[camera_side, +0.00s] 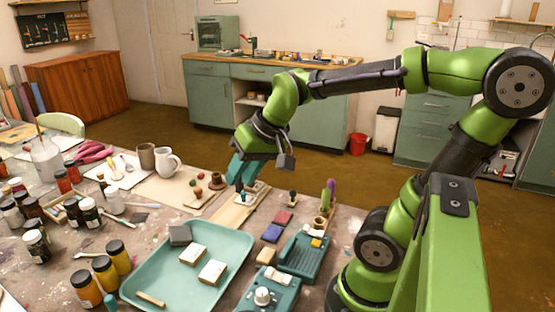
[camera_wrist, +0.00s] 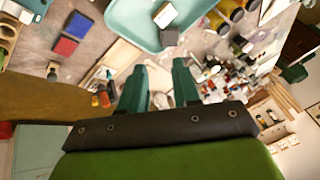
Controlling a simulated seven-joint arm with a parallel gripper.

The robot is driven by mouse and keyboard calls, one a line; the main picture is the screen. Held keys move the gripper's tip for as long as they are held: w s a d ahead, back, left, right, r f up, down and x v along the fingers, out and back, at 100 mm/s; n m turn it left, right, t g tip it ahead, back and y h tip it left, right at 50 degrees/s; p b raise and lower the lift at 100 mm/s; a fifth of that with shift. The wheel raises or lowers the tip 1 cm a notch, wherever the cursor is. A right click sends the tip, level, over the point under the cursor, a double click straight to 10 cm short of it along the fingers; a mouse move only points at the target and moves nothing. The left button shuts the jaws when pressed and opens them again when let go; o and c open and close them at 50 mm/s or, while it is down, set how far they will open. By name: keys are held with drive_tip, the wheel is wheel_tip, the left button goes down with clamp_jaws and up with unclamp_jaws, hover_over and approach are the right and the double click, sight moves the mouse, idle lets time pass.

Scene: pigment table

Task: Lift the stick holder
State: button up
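What looks like the stick holder (camera_side: 319,224) is a small tan holder with a purple and a green stick standing up in it. In the side view it stands near the table's right edge, to the right of the red and blue blocks. A wooden piece with round holes (camera_wrist: 7,32) at the left edge of the wrist view may be the same holder, cut off by the frame. My gripper (camera_side: 241,184) has teal fingers and hangs over a wooden board, left of the holder and apart from it. In the wrist view its fingers (camera_wrist: 160,78) are spread with nothing held between them.
A teal tray (camera_side: 222,284) with grey and cream blocks lies at the front. A red block (camera_side: 283,217) and a blue block (camera_side: 272,233) lie between my gripper and the holder. Teal devices (camera_side: 303,258) stand in front of the holder. Jars (camera_side: 86,288) crowd the left.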

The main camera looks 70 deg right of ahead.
drive_tip(key=shift+w+d+m+g+h, duration=0.15)
drive_tip(key=shift+w+d+m+g, duration=0.6)
drive_tip(key=shift+w+d, duration=2.95)
drive_tip(key=shift+w+d+m+g+h, duration=0.25)
drive_tip(key=shift+w+d+g, duration=0.7)
drive_tip(key=shift+d, duration=5.6)
drive_tip(key=shift+w+d+m+g+h, duration=0.1)
drive_tip(key=shift+w+d+m+g, duration=0.95)
drive_tip(key=shift+d, duration=4.1)
drive_tip(key=shift+n, duration=0.55)
drive_tip(key=f, duration=0.5)
drive_tip(key=w+f, duration=0.1)
drive_tip(key=f, duration=0.4)
drive_tip(key=w+f, duration=0.1)
drive_tip(key=f, duration=0.5)
drive_tip(key=shift+f, duration=0.1)
drive_tip(key=shift+c, duration=0.4)
